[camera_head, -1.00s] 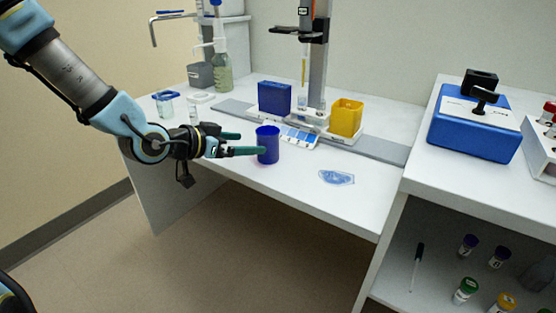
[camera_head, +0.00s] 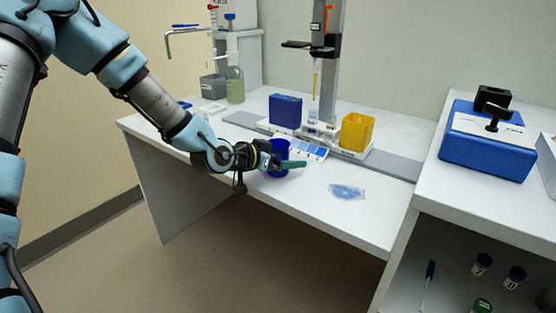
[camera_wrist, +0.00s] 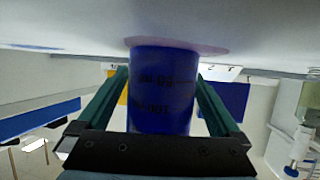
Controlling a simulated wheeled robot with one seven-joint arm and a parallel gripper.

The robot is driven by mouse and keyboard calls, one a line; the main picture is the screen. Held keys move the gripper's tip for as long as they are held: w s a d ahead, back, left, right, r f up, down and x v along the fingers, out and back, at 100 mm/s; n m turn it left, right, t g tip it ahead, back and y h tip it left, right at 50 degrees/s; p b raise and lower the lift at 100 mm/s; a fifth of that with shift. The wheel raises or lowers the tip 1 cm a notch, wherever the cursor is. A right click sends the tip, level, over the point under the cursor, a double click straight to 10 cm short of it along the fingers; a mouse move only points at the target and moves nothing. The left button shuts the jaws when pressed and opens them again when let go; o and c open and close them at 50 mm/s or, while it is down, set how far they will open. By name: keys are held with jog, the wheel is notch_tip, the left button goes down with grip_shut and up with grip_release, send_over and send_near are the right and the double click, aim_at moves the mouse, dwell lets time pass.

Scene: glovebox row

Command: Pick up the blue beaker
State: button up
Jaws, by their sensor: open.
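The blue beaker (camera_head: 279,148) stands on the white bench near its front edge, partly hidden behind my gripper (camera_head: 290,160) in the head view. In the wrist view the blue beaker (camera_wrist: 163,90) appears upside down, with dark markings on its side. The two green fingers of my gripper (camera_wrist: 163,98) lie on either side of it there. The gripper is open, with a gap visible beside the beaker at the finger ends. Whether either finger touches it I cannot tell.
A blue box (camera_head: 285,110) and a yellow container (camera_head: 357,132) stand behind the beaker, by a tall stand (camera_head: 328,70). A flat bluish transparent piece (camera_head: 346,192) lies to the right. A blue device (camera_head: 488,143) sits on the right bench.

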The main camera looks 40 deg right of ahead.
jog(key=c, duration=1.3)
jog(key=shift+c, duration=0.4)
jog(key=shift+r, duration=0.15)
